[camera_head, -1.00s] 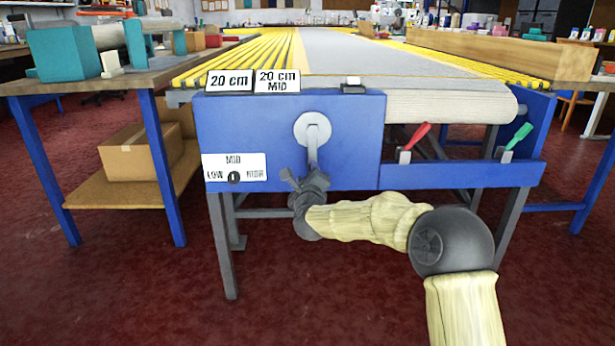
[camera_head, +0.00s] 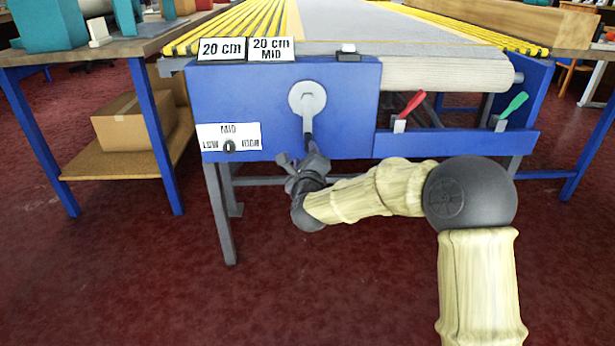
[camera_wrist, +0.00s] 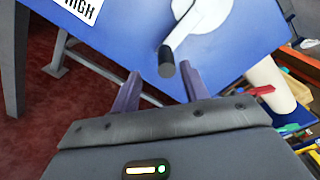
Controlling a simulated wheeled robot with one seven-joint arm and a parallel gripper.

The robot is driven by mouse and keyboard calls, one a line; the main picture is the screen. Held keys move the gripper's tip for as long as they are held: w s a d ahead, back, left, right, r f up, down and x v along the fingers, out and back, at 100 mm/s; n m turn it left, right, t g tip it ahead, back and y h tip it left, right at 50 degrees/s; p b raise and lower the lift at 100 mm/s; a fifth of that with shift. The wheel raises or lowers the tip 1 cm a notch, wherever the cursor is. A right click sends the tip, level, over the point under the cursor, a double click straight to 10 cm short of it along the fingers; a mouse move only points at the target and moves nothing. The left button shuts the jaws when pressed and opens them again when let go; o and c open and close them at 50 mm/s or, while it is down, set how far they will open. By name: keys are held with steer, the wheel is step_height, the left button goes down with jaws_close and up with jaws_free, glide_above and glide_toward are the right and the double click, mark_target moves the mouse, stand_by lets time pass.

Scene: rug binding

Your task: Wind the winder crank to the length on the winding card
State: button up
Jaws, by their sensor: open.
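The winder crank (camera_head: 307,98) is a pale disc with an arm hanging straight down on the front of the blue winder housing (camera_head: 345,95). In the wrist view the crank (camera_wrist: 205,14) ends in a dark cylindrical handle (camera_wrist: 166,62). My gripper (camera_head: 303,163) is just below the crank. In the wrist view my gripper (camera_wrist: 159,74) is open, its fingertips either side of the handle's near end; contact is not clear. Two white cards stand on the housing: one reads "20 cm" (camera_head: 221,49), the other "20 cm MID" (camera_head: 271,49). A LOW/MID/HIGH plate (camera_head: 245,130) has a dark knob (camera_head: 229,147).
A red lever (camera_head: 411,104) and a green lever (camera_head: 514,106) stand on the blue rail to the right. A side table (camera_head: 118,48) with a cardboard box (camera_head: 130,120) on its shelf is at left. The red floor in front is clear.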

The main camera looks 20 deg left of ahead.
steer(key=p+v, duration=0.3)
steer(key=v, duration=0.7)
steer(key=shift+s, duration=0.35)
steer(key=shift+d, duration=0.1)
